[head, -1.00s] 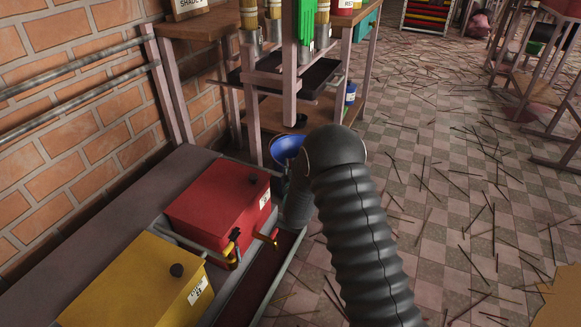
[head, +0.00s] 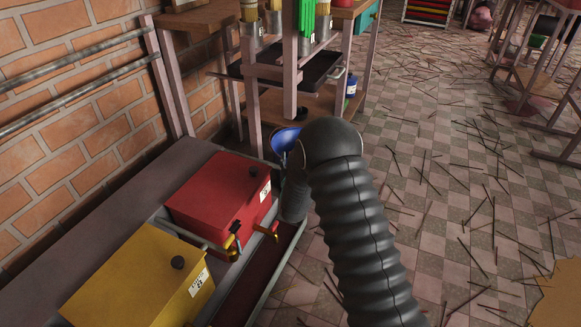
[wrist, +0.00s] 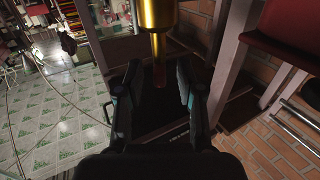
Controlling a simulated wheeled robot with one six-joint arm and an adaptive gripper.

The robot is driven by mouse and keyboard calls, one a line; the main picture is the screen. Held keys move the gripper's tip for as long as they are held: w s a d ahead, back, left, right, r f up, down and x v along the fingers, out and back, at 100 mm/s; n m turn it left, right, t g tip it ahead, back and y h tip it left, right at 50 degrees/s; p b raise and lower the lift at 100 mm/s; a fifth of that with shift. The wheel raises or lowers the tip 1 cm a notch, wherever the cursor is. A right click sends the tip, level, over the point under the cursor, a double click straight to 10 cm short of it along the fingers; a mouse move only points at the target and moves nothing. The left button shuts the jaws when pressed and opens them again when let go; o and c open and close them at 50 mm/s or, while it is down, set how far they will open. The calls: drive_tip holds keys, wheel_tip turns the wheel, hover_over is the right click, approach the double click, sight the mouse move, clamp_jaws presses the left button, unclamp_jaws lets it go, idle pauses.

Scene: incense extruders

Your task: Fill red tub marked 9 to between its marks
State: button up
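In the head view, a red tub (head: 215,190) with a dark knob on its lid and a white label stands on the bench at the left. The label is too small to read. A brass tap with a blue handle (head: 236,232) and another brass tap (head: 267,232) are at its front. My gripper (wrist: 158,95) shows in the wrist view with its two dark fingers apart. A brass cylinder with a reddish-brown tip comes down from above toward the gap between them. I cannot tell whether they touch. My arm hides the fingers in the head view.
A yellow tub (head: 150,280) stands nearer than the red one. A dark trough (head: 245,285) runs along their front. A blue bowl-like thing (head: 286,139) is just beyond my wrist. A shelf rack (head: 300,75) stands behind. The tiled floor (head: 450,200) at right is strewn with thin sticks.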

drive_tip(key=s+d, duration=0.1)
drive_tip(key=s, duration=1)
drive_tip(key=shift+s+d, duration=0.15)
drive_tip(key=shift+s, duration=0.05)
drive_tip(key=d+r+g+p, duration=0.2)
drive_tip(key=r, duration=0.5)
drive_tip(key=d+r+g+p, duration=0.1)
drive_tip(key=d+r, duration=0.2)
drive_tip(key=r, duration=0.4)
drive_tip(key=s+d+r+g+p, duration=0.3)
drive_tip(key=s+d+r, duration=0.35)
drive_tip(key=r, duration=0.45)
drive_tip(key=s+d+r+g+p, duration=0.1)
drive_tip(key=s+d+r+g, duration=0.1)
drive_tip(key=s, duration=0.8)
drive_tip(key=s+d+r+m+g+h+p, duration=0.1)
drive_tip(key=s+d+r, duration=0.3)
drive_tip(key=s, duration=0.6)
drive_tip(key=s+d+r+g+h+p, duration=0.1)
drive_tip(key=s+d+r+g+p, duration=0.1)
drive_tip(key=s, duration=0.8)
drive_tip(key=shift+d+r+g+p, duration=0.35)
drive_tip(key=shift+d+r+g, duration=0.3)
drive_tip(key=shift+d, duration=0.35)
